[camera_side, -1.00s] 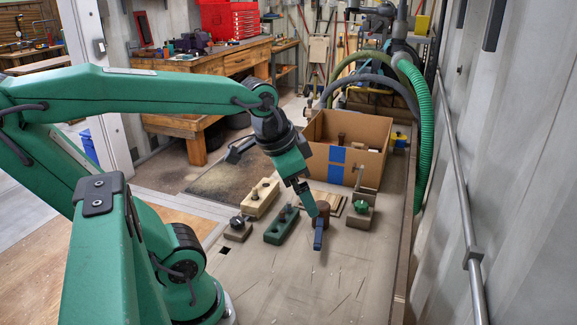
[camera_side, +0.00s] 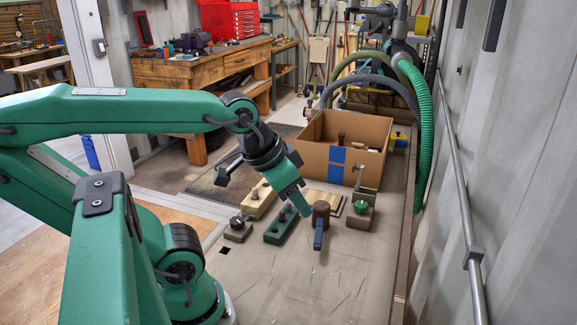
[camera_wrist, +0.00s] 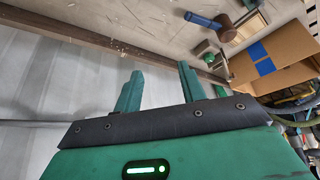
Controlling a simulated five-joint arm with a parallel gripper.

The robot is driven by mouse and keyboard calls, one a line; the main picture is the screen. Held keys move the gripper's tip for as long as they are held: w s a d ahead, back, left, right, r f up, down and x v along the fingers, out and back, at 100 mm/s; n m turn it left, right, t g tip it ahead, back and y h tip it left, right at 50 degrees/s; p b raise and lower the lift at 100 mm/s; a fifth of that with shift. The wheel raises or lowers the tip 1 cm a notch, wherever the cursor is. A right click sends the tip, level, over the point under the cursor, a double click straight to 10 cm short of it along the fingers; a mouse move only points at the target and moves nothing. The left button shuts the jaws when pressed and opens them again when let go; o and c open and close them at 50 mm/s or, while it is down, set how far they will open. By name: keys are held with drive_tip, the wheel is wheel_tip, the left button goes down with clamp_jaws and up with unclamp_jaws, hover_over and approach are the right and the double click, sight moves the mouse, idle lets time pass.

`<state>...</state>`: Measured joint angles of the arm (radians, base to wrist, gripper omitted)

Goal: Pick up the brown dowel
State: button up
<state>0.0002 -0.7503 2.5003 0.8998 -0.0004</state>
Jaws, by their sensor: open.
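A brown cylinder (camera_side: 321,208) stands on the bench with a blue handle-like bar (camera_side: 318,234) at its front, much like a mallet. I cannot tell whether this is the brown dowel. The cylinder (camera_wrist: 224,26) and bar (camera_wrist: 203,21) also show near the top of the wrist view. A small dark brown upright piece (camera_side: 341,138) shows inside the cardboard box (camera_side: 318,160). My gripper (camera_side: 303,209) is just left of the cylinder in the side view. In the wrist view my gripper (camera_wrist: 159,78) is open with nothing between its fingers.
A green block (camera_side: 281,228), a pale wooden block (camera_side: 258,203) and a small knobbed block (camera_side: 237,231) sit left of the cylinder. A fixture with a green knob (camera_side: 361,207) stands to the right.

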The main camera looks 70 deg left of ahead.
drive_tip(key=g, duration=0.5)
hover_over(282, 211)
drive_tip(key=f, duration=1.3)
drive_tip(key=shift+d, duration=0.3)
drive_tip(key=shift+a+f+m+g, duration=0.3)
drive_tip(key=shift+a+f, duration=0.1)
drive_tip(key=shift+f, duration=1.3)
drive_tip(key=shift+d+f, duration=0.2)
drive_tip(key=shift+f, duration=2.35)
